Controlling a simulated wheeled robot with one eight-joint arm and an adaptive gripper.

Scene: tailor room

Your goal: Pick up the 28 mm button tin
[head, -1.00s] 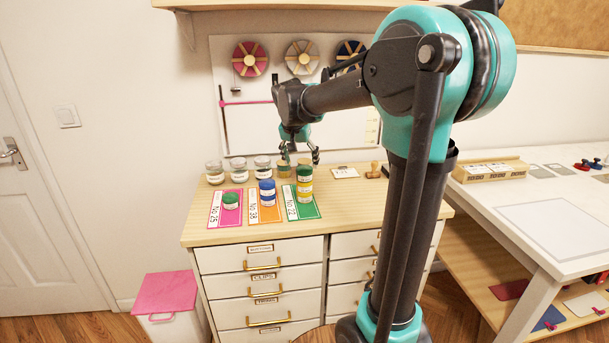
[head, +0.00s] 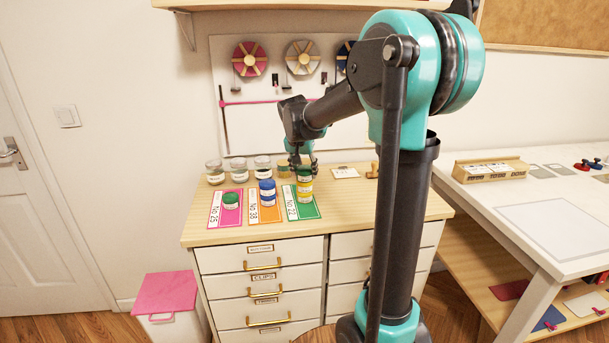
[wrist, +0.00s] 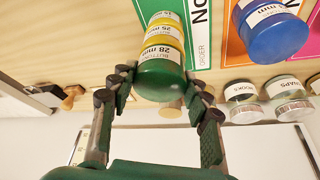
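The 28 mm button tin (wrist: 160,72) is green with a white "28 mm" label. It is on top of a stack, above a yellow 25 mm tin (wrist: 160,38) and a yellow tin labelled 15 mm (wrist: 165,17). In the head view the stack (head: 305,188) stands on the green No 22 card (head: 298,211), its top partly hidden by my gripper (head: 302,166). In the wrist view my gripper (wrist: 160,90) is open, one finger on either side of the green tin. A narrow gap seems to show at the sides; contact is unclear.
Blue tins (head: 266,194) stand on the orange No 38 card (head: 258,216) just left of the stack. A green-lidded tin (head: 230,201) sits on the pink No 25 card (head: 215,221). Several jars (head: 238,171) line the back. A stamp (head: 373,171) stands to the right.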

